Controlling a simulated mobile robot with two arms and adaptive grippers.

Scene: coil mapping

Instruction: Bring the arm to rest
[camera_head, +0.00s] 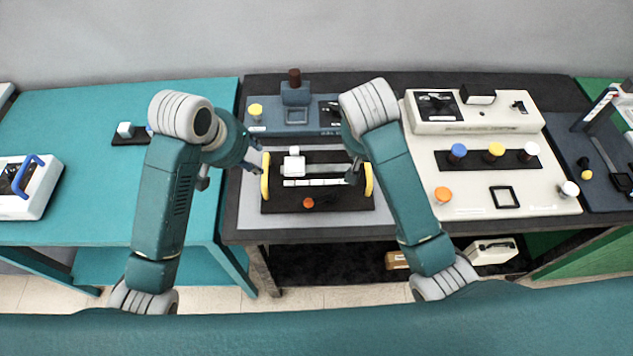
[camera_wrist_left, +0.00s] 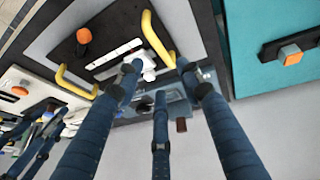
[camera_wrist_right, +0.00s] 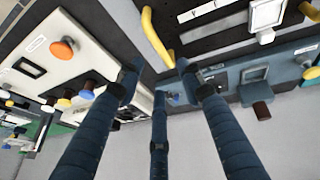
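My left gripper (camera_head: 240,168) hangs beside the left yellow handle of a black tray. In the left wrist view (camera_wrist_left: 160,82) its three fingers are spread and hold nothing. My right gripper (camera_wrist_right: 160,82) is also spread and empty in the right wrist view. In the head view it is mostly hidden behind my right forearm, near the tray's right handle. The black tray (camera_head: 330,202) lies on a grey mat on the dark middle table. Its left yellow handle (camera_head: 265,176) and right yellow handle (camera_head: 368,180) stand upright. I cannot tell whether any finger touches them.
A blue-grey device (camera_head: 296,96) stands behind the tray. A cream panel with coloured knobs (camera_head: 468,203) lies to the right. The teal table (camera_head: 80,115) at left has a white case with a blue handle (camera_head: 28,187) and much clear surface.

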